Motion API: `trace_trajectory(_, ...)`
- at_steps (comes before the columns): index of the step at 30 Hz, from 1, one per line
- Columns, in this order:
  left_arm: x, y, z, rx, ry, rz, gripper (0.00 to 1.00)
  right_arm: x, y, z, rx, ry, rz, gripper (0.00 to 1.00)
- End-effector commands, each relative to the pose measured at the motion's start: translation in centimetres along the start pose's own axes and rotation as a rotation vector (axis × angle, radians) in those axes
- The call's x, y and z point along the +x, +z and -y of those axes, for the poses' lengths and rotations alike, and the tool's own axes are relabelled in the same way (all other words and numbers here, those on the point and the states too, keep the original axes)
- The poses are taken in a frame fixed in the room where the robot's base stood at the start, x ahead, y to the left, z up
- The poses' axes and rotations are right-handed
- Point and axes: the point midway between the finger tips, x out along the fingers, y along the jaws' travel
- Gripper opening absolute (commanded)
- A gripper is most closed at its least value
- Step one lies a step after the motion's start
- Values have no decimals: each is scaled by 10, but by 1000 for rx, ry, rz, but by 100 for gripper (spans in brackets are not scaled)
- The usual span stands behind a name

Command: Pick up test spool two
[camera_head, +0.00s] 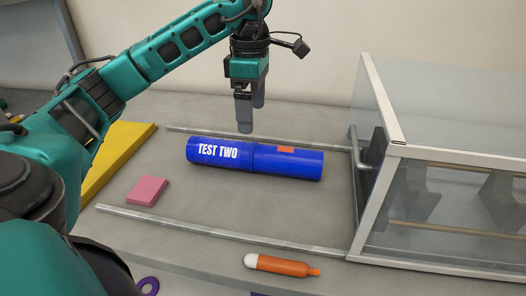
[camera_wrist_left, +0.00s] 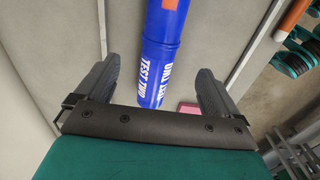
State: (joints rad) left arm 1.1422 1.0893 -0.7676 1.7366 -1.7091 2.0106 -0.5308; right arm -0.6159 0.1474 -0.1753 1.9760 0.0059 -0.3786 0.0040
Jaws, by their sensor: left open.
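Test spool two (camera_head: 255,158) is a blue cylinder with white "TEST TWO" lettering and an orange patch. It lies on its side on the grey bench between two metal rails. My left gripper (camera_head: 244,130) points down just above and behind the spool's middle in the head view, with its fingers empty. In the left wrist view the spool (camera_wrist_left: 162,50) runs between the two open fingers (camera_wrist_left: 157,90), apart from both. My right gripper is not in view.
A glass-sided enclosure (camera_head: 374,190) with a handle stands right of the spool. A pink block (camera_head: 147,190) lies at left, by a yellow panel (camera_head: 118,150). An orange, white-tipped tool (camera_head: 280,265) lies near the front edge. Metal rails (camera_head: 210,228) flank the spool.

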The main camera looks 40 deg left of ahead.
Motion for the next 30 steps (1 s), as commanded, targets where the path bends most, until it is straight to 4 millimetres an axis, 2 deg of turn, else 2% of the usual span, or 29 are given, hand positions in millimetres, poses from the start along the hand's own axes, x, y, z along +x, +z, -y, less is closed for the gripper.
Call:
trace_trajectory(1, 15, 0, 1, 2, -4, -1, 96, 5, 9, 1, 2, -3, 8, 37)
trace_trajectory(3, 28, 0, 1, 2, -5, -1, 96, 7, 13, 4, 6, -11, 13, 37)
trace_trajectory(9, 58, 0, 1, 1, -3, -1, 96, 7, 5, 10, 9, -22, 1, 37)
trace_trajectory(16, 76, 1, 0, 0, -2, 0, 96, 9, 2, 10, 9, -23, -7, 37)
trace_trajectory(24, 114, 3, 0, 0, -3, -1, 96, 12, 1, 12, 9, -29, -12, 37)
trace_trajectory(30, 120, 3, 0, 1, 0, 1, 96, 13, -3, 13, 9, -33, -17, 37)
